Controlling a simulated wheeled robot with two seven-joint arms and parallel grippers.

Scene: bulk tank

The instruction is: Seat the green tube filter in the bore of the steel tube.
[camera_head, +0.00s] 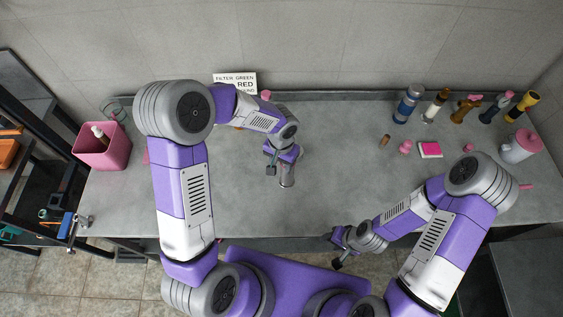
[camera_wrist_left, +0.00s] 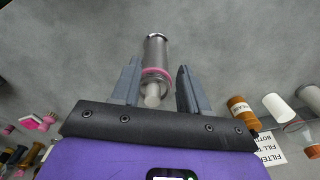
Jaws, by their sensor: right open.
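In the left wrist view the steel tube (camera_wrist_left: 156,48) shows as a grey metal cylinder with a pink ring and a pale rounded end toward me. The fingers of my left gripper (camera_wrist_left: 160,88) stand apart on both sides of that pale end, with a gap visible at the right. My right gripper (camera_head: 341,250) is open and empty at the bench's front edge. I cannot make out a green tube filter in either view.
A pink bin (camera_head: 101,153) stands at the left end. Several bottles and a yellow torch (camera_head: 522,105) stand at the back right, with a pink-lidded jug (camera_head: 519,147). A sign (camera_head: 235,82) leans at the back, partly hidden by my left arm.

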